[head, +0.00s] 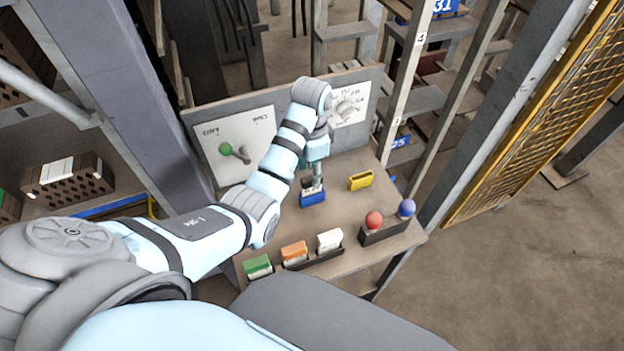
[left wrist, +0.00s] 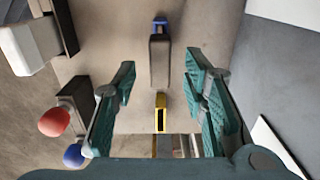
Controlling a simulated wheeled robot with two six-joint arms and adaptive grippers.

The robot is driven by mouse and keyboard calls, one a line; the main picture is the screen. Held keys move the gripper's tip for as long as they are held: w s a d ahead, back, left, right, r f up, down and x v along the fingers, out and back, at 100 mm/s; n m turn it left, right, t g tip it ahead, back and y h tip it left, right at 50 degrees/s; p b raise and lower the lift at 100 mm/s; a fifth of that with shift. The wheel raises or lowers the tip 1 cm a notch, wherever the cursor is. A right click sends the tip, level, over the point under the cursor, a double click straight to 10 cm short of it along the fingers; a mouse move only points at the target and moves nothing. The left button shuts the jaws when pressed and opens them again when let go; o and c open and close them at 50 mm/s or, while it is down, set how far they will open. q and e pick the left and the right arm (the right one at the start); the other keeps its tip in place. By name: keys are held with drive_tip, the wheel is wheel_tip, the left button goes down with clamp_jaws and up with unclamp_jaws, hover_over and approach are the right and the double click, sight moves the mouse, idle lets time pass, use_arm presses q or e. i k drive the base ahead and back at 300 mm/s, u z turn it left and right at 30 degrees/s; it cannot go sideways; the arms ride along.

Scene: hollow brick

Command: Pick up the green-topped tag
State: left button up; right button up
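The green-topped tag (head: 257,265) has a green upper face and a pale lower edge. It stands at the near left of the small table, at the left end of a row. My left gripper (head: 315,178) is farther back, over the middle of the table and above a blue piece (head: 313,199). In the left wrist view its teal fingers (left wrist: 160,90) are apart with nothing held between them. That view shows the blue piece (left wrist: 160,21) beyond the fingertips, and the green-topped tag does not show there. My right gripper is in neither view.
An orange-topped tag (head: 294,251) and a white tag (head: 329,240) stand beside the green one. A yellow block (head: 360,181) lies right of the gripper. Red (head: 374,221) and blue (head: 406,208) balls sit at the right edge. A board (head: 240,142) stands behind.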

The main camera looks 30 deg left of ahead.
sight(259, 266)
drive_tip(key=u, duration=0.05)
drive_tip(key=k, duration=1)
drive_tip(key=z, duration=0.05)
